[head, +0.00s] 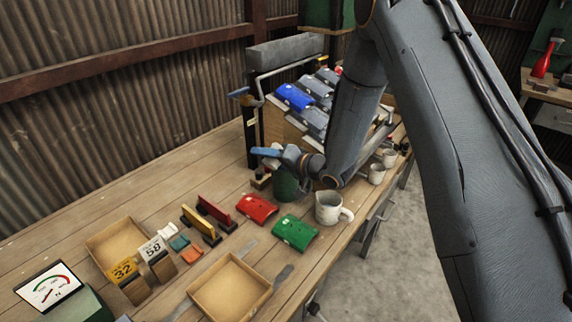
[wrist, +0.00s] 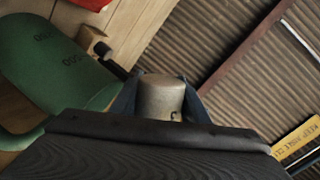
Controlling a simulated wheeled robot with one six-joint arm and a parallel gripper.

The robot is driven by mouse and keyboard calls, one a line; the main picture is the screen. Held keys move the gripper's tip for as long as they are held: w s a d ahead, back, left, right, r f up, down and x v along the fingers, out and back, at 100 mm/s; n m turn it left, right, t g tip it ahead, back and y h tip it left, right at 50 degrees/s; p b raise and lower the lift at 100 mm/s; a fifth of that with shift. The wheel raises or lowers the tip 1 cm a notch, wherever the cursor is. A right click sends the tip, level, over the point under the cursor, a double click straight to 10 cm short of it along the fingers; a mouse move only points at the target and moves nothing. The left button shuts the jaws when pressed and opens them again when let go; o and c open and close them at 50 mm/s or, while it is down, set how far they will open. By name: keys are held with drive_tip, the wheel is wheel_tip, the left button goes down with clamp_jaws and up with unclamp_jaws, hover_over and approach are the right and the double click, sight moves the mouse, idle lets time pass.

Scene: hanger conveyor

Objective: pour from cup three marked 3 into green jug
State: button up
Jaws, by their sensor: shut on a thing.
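My gripper (wrist: 160,94) is shut on a pale grey-beige cup (wrist: 160,92), with a dark finger on each side of it. In the head view the green jug (head: 285,186) stands on the bench just below my gripper (head: 266,152), partly covered. I cannot make out the held cup there, or its contents.
A white handled jug (head: 328,208) stands right of the green jug. Two small cups (head: 377,173) (head: 390,158) are farther right. Red (head: 257,209) and green (head: 296,232) pieces lie in front. A rack of blue and grey pieces (head: 294,96) stands behind. Shallow trays (head: 230,288) are nearer.

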idle(0.3)
drive_tip(key=n, duration=0.1)
drive_tip(key=n+b, duration=0.1)
drive_tip(key=n+t+h, duration=0.1)
drive_tip(key=n, duration=0.1)
drive_tip(key=shift+w+d+f, duration=0.15)
drive_tip(key=shift+w+d, duration=0.05)
drive_tip(key=shift+w, duration=0.05)
drive_tip(key=shift+b, duration=0.3)
drive_tip(key=n+b, duration=0.1)
drive_tip(key=n, duration=0.1)
drive_tip(key=w+d+f+n+t+b, duration=0.1)
drive_tip(key=n+b, duration=0.1)
drive_tip(key=shift+w+t, duration=0.1)
drive_tip(key=shift+t, duration=0.2)
